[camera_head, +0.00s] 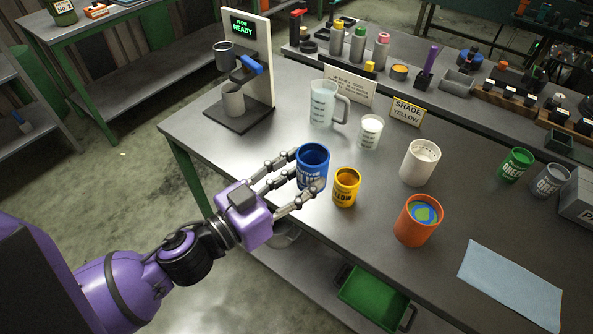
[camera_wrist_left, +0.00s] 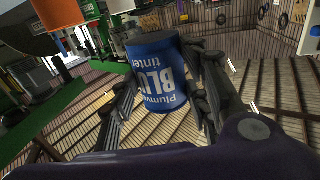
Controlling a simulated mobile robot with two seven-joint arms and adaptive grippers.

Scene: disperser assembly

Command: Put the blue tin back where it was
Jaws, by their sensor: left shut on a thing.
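The blue tin (camera_head: 313,160) is open-topped with a white label. My left gripper (camera_head: 309,168) is shut on it, with fingers on both sides, near the front edge of the workbench. In the left wrist view the tin (camera_wrist_left: 157,75) sits between the fingers (camera_wrist_left: 165,90), its label upside down. I cannot tell whether its base touches the bench. A smaller yellow tin (camera_head: 346,187) stands just right of it, close to one finger. My right gripper does not show.
The bench (camera_head: 225,165) also holds a white cup (camera_head: 420,162), an orange cup (camera_head: 418,220), a measuring jug (camera_head: 324,103), a small beaker (camera_head: 370,132), and green (camera_head: 515,164) and grey tins (camera_head: 551,180). A dispenser (camera_head: 246,75) stands behind left. A blue cloth (camera_head: 510,284) lies front right.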

